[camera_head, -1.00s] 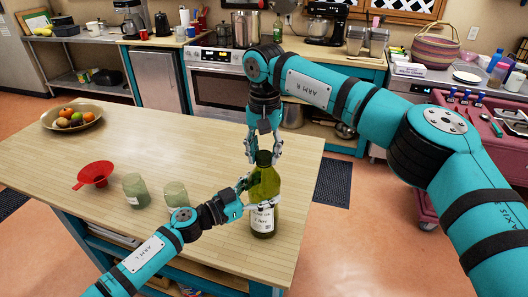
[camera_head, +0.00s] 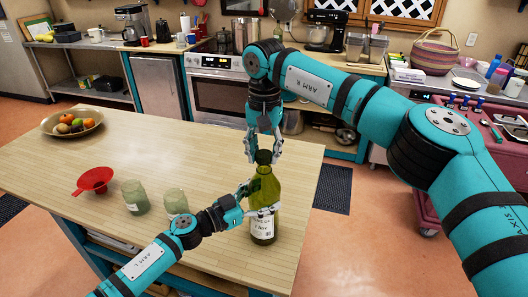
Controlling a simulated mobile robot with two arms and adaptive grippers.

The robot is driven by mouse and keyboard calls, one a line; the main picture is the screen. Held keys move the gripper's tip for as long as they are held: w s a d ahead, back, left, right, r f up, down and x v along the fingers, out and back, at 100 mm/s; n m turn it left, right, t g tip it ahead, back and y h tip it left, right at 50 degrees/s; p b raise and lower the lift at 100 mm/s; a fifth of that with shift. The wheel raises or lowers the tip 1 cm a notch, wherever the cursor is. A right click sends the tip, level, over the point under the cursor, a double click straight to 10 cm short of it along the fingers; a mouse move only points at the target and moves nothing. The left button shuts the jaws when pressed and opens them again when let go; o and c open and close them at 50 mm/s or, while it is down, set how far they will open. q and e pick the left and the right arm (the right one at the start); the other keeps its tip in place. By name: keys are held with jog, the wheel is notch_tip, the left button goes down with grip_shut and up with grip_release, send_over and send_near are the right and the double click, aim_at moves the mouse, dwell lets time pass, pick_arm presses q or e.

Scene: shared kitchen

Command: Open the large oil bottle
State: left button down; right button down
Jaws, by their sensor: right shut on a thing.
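The large oil bottle (camera_head: 264,190) is green glass with a white label and stands upright at the right end of the wooden island. My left gripper (camera_head: 255,201) has its fingers on either side of the bottle's body and holds it. My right gripper (camera_head: 264,151) points down from above and is shut on the dark top of the bottle. The fingers partly cover the top, so I cannot tell whether the cap is apart from the neck.
Two greenish glasses (camera_head: 135,196) (camera_head: 176,202), a red funnel (camera_head: 95,181) and a fruit bowl (camera_head: 93,116) stand on the island (camera_head: 165,150). Its middle is clear. The stove (camera_head: 217,92) and counters line the back. A pink cart (camera_head: 508,150) stands at the right.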

aim_at(264, 153)
pick_arm(q)
jog(key=shift+f, duration=0.1)
pick_arm(e)
jog(key=shift+r, duration=2)
pick_arm(q)
grip_release()
